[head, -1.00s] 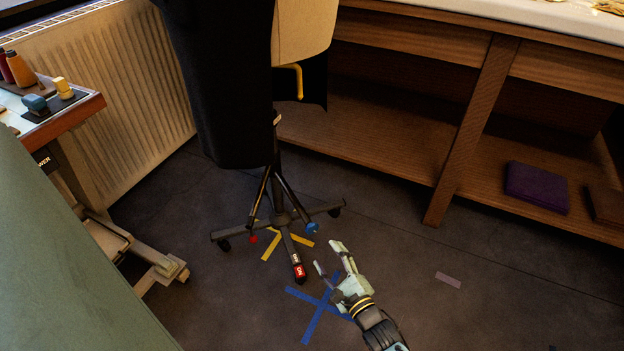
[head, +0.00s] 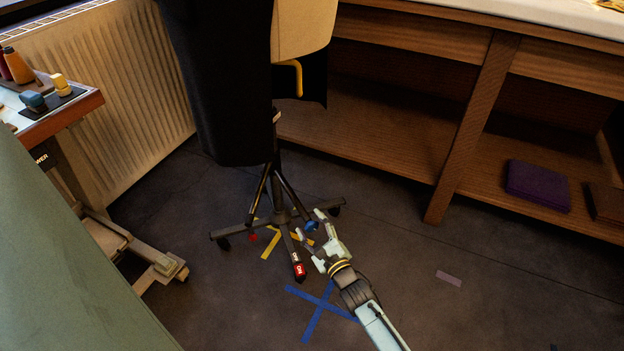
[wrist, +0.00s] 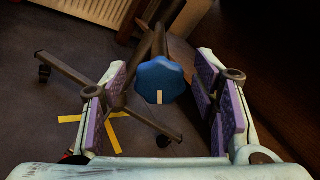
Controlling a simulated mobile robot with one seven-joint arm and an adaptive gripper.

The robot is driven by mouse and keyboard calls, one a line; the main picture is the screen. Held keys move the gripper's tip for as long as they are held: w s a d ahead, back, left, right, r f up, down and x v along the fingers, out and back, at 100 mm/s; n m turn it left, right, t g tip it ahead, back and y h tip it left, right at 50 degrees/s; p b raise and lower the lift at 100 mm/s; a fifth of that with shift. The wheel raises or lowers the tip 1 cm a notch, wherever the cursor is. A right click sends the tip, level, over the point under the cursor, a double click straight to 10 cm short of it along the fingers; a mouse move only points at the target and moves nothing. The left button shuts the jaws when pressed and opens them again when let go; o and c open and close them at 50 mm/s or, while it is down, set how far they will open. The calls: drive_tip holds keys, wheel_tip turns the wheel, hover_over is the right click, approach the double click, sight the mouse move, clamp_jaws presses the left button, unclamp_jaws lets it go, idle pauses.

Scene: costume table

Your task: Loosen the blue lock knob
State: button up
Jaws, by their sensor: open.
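The blue lock knob (head: 312,226) sits low on the right side of the dark stand's base. In the wrist view the blue knob (wrist: 160,79) is lobed, with a pale mark on its lower face. My gripper (head: 309,223) is open in the head view and reaches up to the knob from the lower right. In the wrist view its purple-padded fingers (wrist: 160,108) stand on either side of the knob's position, with a gap to each pad. I cannot tell how deep the knob lies between them.
The wheeled stand (head: 280,218) carries a black garment (head: 222,90). Yellow tape (head: 271,246) and a blue tape cross (head: 318,309) mark the floor.

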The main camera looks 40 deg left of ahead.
drive_tip(key=shift+a, duration=0.1)
drive_tip(key=shift+c, duration=0.5)
drive_tip(key=c, duration=1.1)
